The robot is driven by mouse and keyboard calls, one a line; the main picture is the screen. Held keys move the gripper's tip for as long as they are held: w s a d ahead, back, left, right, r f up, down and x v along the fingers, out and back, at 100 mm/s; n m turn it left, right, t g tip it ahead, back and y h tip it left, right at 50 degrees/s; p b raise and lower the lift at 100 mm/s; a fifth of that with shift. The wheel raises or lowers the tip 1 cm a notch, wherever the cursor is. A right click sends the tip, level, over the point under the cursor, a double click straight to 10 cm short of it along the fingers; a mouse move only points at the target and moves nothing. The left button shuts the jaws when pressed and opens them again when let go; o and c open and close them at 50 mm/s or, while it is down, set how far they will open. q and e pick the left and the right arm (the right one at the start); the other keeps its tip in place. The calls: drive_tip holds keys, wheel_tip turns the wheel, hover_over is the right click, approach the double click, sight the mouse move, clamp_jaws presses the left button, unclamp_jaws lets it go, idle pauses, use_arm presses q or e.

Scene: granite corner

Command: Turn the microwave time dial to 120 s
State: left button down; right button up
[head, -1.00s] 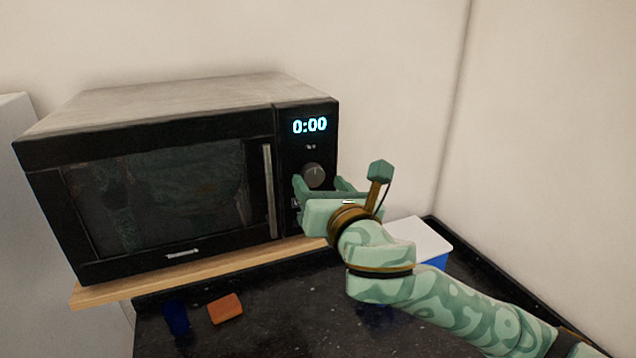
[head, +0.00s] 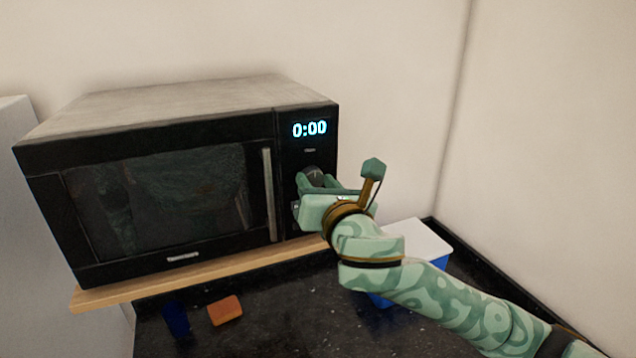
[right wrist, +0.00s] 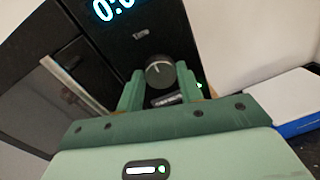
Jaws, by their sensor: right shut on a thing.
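The black microwave (head: 160,190) stands on a wooden board with its door shut. Its display (head: 309,129) reads 0:00. The round dark time dial (head: 312,172) is on the control panel below the display, partly hidden by my fingers in the head view. In the right wrist view the dial (right wrist: 159,73) shows a light pointer line near its top, with a "Time" label above it. My right gripper (head: 316,180) is shut on the dial, one finger on each side. My left gripper is not in view.
The door handle (head: 270,195) is just left of the panel. A blue box with a white lid (head: 425,238) stands under my right forearm. An orange block (head: 225,310) and a blue cup-like thing (head: 176,319) are on the dark granite counter (head: 280,325). Walls close the corner at right.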

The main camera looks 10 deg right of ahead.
drive_tip(key=m+p, duration=0.5)
drive_tip(key=shift+r, duration=0.15)
drive_tip(key=m+p, duration=0.3)
drive_tip(key=shift+d+g, duration=0.1)
drive_tip(key=shift+g, duration=0.2)
drive_tip(key=m+p, duration=0.1)
drive_tip(key=m, duration=0.2)
drive_tip(key=shift+p, duration=0.3)
drive_tip(key=shift+f+m+p, duration=0.2)
drive_tip(key=shift+m+p, duration=0.1)
drive_tip(key=shift+m, duration=0.6)
drive_tip(key=m, duration=0.2)
drive_tip(key=shift+d+f+m+y, duration=0.1)
drive_tip(key=shift+m+y, duration=0.2)
drive_tip(key=shift+y, duration=0.1)
drive_tip(key=m, duration=0.4)
drive_tip(key=shift+y, duration=0.3)
drive_tip(key=shift+f+m, duration=0.15)
drive_tip(key=shift+m, duration=1.25)
